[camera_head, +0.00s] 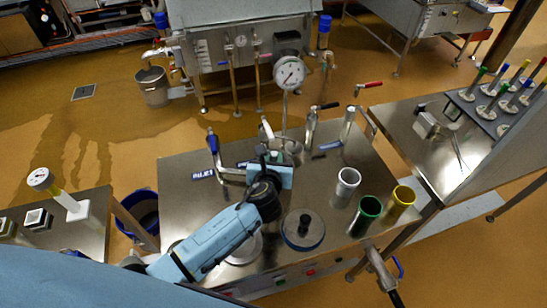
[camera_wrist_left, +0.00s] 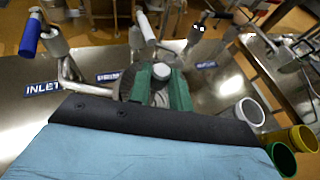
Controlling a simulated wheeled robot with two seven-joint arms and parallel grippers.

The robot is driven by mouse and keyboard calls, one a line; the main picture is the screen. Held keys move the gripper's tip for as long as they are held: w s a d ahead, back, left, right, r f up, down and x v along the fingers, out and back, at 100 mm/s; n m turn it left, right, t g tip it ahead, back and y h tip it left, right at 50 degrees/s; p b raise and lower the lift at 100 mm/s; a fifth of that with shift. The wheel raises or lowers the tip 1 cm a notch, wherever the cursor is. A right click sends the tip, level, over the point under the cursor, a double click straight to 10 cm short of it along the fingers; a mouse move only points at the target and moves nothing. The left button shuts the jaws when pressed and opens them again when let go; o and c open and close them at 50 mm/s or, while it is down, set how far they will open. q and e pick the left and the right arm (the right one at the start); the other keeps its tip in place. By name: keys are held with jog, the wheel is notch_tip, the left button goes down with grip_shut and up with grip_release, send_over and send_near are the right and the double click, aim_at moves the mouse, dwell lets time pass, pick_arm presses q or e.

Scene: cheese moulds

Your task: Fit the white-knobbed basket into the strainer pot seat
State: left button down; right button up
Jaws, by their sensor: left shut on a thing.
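My left gripper (camera_head: 273,158) reaches over the steel table and is shut on the basket's pale knob. In the left wrist view the white knob (camera_wrist_left: 161,72) sits between the two green fingers of my left gripper (camera_wrist_left: 160,88). The basket's body below the knob is hidden by the fingers. The strainer pot (camera_head: 292,150) stands at the fingertips, below the dial gauge, largely hidden by my gripper. Its dark round rim (camera_wrist_left: 128,84) shows around the fingers in the wrist view. I cannot tell how deep the basket sits in it. My right gripper is not in view.
Pipes with a blue handle (camera_head: 213,142) stand left of the pot; valves with black and red handles stand behind and right. White-rimmed (camera_head: 346,186), green-rimmed (camera_head: 366,214) and yellow-rimmed (camera_head: 400,202) cylinders stand at right.

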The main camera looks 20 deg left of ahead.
pick_arm(q)
jog(key=shift+f+b, duration=2.1)
jog(key=shift+f, duration=0.75)
jog(key=c, duration=1.2)
grip_release()
jog(key=shift+f, duration=0.1)
jog(key=shift+c, duration=0.2)
jog(key=shift+o, duration=0.2)
jog(key=shift+s, duration=0.15)
jog(key=shift+f, duration=0.15)
jog(key=shift+s, duration=0.15)
jog(key=shift+s+d, duration=0.1)
jog(key=shift+s, duration=0.15)
jog(key=r+p+v, duration=0.1)
jog(key=v, duration=1.1)
jog(key=shift+p, duration=0.3)
jog(key=shift+s, duration=0.1)
